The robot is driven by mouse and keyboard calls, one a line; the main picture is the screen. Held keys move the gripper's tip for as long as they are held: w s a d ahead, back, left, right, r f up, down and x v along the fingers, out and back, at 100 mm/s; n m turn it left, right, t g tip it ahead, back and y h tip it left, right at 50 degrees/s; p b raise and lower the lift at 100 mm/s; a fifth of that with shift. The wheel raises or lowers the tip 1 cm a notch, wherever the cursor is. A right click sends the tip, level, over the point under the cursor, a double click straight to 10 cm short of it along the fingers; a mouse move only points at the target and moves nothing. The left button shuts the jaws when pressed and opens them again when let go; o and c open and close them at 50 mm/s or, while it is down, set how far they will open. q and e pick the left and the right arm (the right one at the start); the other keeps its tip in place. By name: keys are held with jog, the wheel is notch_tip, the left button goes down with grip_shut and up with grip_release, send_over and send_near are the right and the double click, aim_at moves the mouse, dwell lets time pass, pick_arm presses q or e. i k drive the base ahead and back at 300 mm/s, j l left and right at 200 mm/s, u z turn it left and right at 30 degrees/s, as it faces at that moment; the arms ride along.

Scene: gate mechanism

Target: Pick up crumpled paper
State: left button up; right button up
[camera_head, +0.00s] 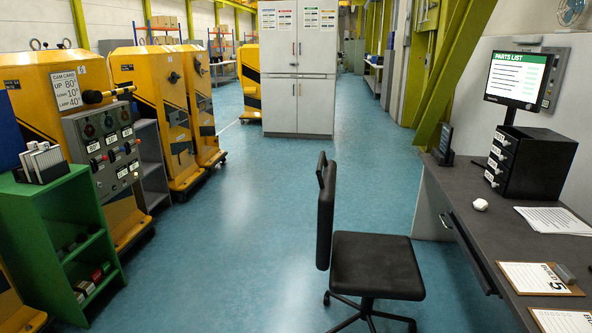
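The crumpled paper (480,204) is a small white ball. It lies on the dark desk top (461,188) at the right, in front of the black drawer box and left of a stack of printed sheets. Neither of my grippers shows in the head view, so where they are relative to the paper is hidden.
A black office chair (376,265) stands left of the desk. The desk also holds a drawer box (527,162), a monitor (517,79), paper sheets (555,220) and a clipboard (535,278). A green shelf (60,200) and yellow machines stand left.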

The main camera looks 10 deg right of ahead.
aim_at(480, 205)
jog(key=i+j+u, duration=0.15)
jog(key=i+u, duration=0.15)
jog(key=i, duration=0.8)
jog(key=i+u, duration=0.3)
jog(key=i, duration=0.75)
jog(key=i+l+z, duration=0.15)
jog(key=i+z, duration=0.2)
jog(key=i, duration=0.3)
jog(key=i+z, duration=0.4)
jog(key=i, duration=0.25)
jog(key=i+j+z, duration=0.35)
jog(key=i, duration=0.3)
jog(key=i+z, duration=0.25)
jog(key=i, duration=0.35)
jog(key=i+z, duration=0.2)
jog(key=i, duration=0.45)
jog(key=i+j+z, duration=0.25)
jog(key=i, duration=0.35)
jog(key=i+l+z, duration=0.15)
jog(key=z, duration=0.25)
jog(key=i+z, duration=0.6)
jog(key=z, duration=0.25)
jog(key=i+j+z, duration=0.1)
jog(key=i+z, duration=0.15)
jog(key=z, duration=0.15)
jog(key=i+j+z, duration=0.15)
jog(key=z, duration=0.25)
jog(key=i+j, duration=0.05)
